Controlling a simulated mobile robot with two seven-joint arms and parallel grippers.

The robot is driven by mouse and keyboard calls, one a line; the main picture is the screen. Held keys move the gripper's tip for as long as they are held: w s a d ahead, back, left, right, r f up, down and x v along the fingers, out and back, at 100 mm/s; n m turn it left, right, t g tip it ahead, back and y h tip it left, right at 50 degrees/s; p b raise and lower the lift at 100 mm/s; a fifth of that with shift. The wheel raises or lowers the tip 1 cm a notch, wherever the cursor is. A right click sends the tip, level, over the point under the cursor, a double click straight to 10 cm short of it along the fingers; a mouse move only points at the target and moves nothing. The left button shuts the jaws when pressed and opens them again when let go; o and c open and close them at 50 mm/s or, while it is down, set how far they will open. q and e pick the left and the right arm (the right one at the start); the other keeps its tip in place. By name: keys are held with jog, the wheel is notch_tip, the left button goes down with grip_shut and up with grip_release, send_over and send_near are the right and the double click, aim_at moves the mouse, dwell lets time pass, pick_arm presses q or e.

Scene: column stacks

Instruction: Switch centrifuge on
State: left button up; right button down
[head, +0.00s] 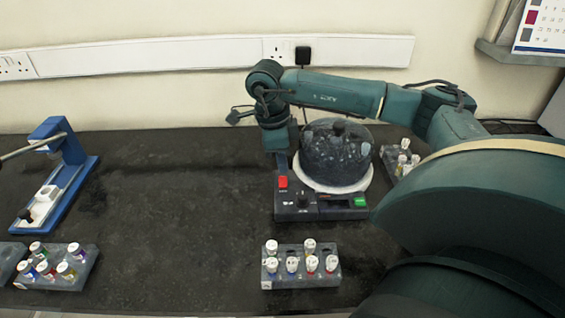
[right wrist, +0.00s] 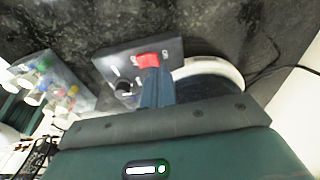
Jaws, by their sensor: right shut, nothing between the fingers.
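The centrifuge (head: 323,211) stands on the dark bench right of centre, with a dark speckled lid (head: 335,160) over a white rim. Its front panel has a red switch (head: 283,182) at the left, a black knob (head: 303,200) and a green button (head: 360,202) at the right. My right gripper (head: 282,166) points down at the red switch, shut and empty. In the right wrist view the fingertips (right wrist: 154,72) overlap the edge of the red switch (right wrist: 148,60); I cannot tell whether they touch it. The switch's on or off position cannot be made out. My left gripper is not in view.
A tube rack (head: 300,280) with capped vials stands in front of the centrifuge, and another (head: 395,165) is behind it at the right. A blue stand (head: 75,175) and a vial rack (head: 60,278) are at the left. The bench between is clear.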

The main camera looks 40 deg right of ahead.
aim_at(282, 176)
dwell(0.5)
jog(key=shift+f+b, duration=0.75)
jog(key=shift+f, duration=0.25)
dwell(0.3)
jog(key=shift+r, duration=0.1)
jog(key=shift+r+p, duration=1.95)
jog(key=shift+r, duration=0.5)
